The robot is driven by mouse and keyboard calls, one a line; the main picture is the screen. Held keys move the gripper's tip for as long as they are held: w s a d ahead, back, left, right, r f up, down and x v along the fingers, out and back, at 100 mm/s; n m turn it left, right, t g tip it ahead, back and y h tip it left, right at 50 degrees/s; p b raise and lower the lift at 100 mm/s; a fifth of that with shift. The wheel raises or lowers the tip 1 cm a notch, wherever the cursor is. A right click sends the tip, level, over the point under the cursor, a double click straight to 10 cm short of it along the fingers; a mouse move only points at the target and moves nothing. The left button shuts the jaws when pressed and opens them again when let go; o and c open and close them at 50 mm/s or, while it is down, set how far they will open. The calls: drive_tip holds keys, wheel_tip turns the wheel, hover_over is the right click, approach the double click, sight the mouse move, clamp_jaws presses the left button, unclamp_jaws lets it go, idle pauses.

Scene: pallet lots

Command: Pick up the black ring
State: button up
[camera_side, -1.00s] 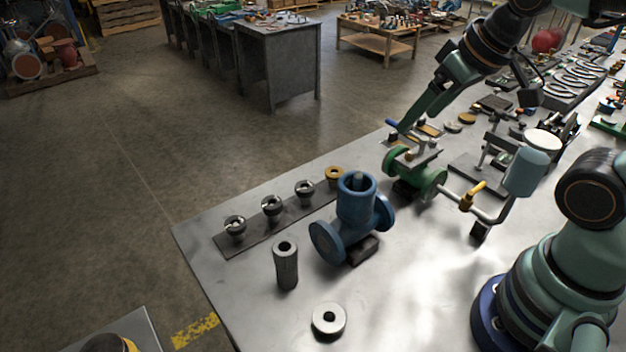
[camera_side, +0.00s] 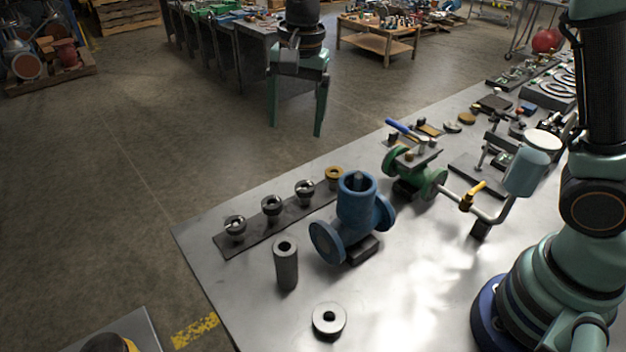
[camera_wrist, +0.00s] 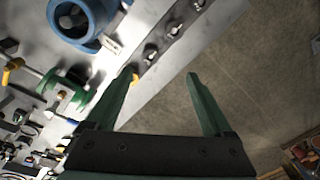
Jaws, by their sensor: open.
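My gripper (camera_side: 296,130) is open and empty, pointing down above the far edge of the bench in the side view. Its two green fingers also show in the wrist view (camera_wrist: 163,74), spread apart. No ring is plainly black. A thick ring (camera_side: 329,332) with a pale top and darker side lies flat near the front of the bench, apart from my gripper. Several dark ring-topped pieces (camera_side: 271,206) stand in a row on a dark strip (camera_side: 228,245); they also show in the wrist view (camera_wrist: 150,55). I cannot tell which is the black ring.
A brass-coloured ring (camera_side: 334,173) sits at the strip's far end. A dark hollow cylinder (camera_side: 286,266) stands in front of the strip. A blue flanged valve (camera_side: 356,215) and a green valve (camera_side: 425,180) stand to the right. The bench front is mostly clear.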

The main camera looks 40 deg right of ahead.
sight(272, 205)
drive_tip(key=w+a+f+m, duration=0.1)
drive_tip(key=f, duration=0.5)
drive_tip(key=a+f+m, duration=0.1)
drive_tip(key=a+f, duration=0.1)
drive_tip(key=f, duration=0.4)
drive_tip(key=w+a+f+m+g, duration=0.1)
drive_tip(key=a+f, duration=0.1)
drive_tip(key=f, duration=0.3)
drive_tip(key=shift+w+f, duration=0.3)
drive_tip(key=shift+f, duration=0.1)
clamp_jaws()
